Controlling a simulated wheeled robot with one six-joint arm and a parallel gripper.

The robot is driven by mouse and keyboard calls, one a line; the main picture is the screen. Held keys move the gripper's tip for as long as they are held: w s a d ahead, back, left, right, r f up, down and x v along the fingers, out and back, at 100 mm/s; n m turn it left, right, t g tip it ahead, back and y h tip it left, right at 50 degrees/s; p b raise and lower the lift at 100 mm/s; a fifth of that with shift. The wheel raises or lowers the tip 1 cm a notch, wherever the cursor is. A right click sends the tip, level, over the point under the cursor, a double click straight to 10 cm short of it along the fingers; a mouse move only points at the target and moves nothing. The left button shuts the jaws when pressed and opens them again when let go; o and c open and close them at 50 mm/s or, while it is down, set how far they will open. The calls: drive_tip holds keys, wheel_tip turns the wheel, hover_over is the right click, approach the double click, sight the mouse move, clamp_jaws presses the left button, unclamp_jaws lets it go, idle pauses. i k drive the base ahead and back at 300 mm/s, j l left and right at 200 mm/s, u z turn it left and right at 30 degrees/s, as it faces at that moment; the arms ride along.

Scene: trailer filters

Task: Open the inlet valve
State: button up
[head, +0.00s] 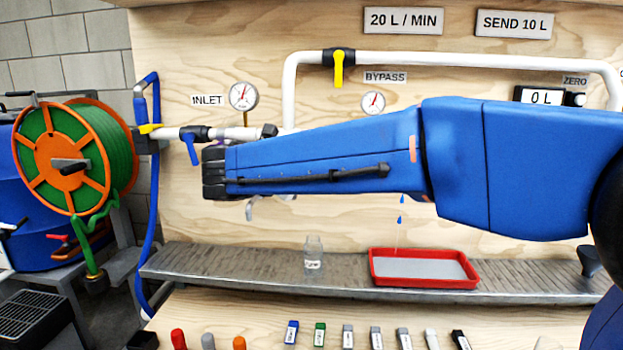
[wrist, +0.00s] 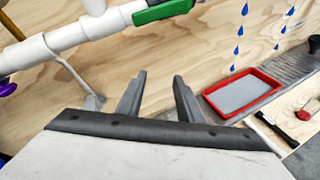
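In the head view the INLET label (head: 206,100) is on the wooden panel at left. Under it a white pipe carries a valve with a blue lever (head: 190,148) that hangs down at a slight tilt. Further left, by the blue hose, is a yellow lever (head: 150,129) lying roughly level. I cannot tell which of the two is the inlet valve. My gripper (wrist: 158,85) is open and empty in the wrist view, in front of the panel. In the head view my blue arm hides most of it. A green handle (wrist: 163,10) on the white pipe is above it.
A red tray (head: 425,283) under blue drips and a small glass bottle (head: 314,255) stand on the grey shelf (head: 215,262). The bypass pipe has a yellow lever (head: 338,68) pointing down. A green hose reel (head: 70,155) is at left. Several small items lie in front.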

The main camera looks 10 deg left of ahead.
sight(188, 138)
drive_tip(key=j, duration=1.9)
drive_tip(key=k+u, duration=0.05)
